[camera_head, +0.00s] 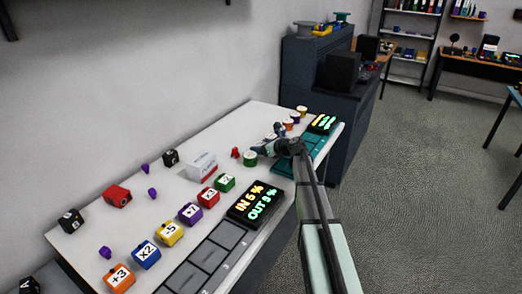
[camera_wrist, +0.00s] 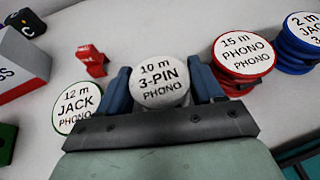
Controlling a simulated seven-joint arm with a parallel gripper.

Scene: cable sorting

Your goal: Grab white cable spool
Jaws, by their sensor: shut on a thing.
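The white cable spool (camera_wrist: 160,80), labelled "10 m 3-PIN PHONO", sits between the two blue fingers of my gripper (camera_wrist: 163,88) in the wrist view. The fingers are closed on its sides, and its label faces up. The wrist view hides the spool's lower part, so I cannot tell whether it touches the table. In the head view my gripper (camera_head: 277,141) is low over the far part of the white table, and it mostly hides the spool there.
A green-rimmed "12 m JACK" spool (camera_wrist: 77,107) is close on the left. A red "15 m PHONO" spool (camera_wrist: 243,57) and a blue spool (camera_wrist: 296,38) stand on the right. A small red piece (camera_wrist: 92,60) lies behind. Numbered blocks and a lit display (camera_head: 256,203) occupy the near table.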

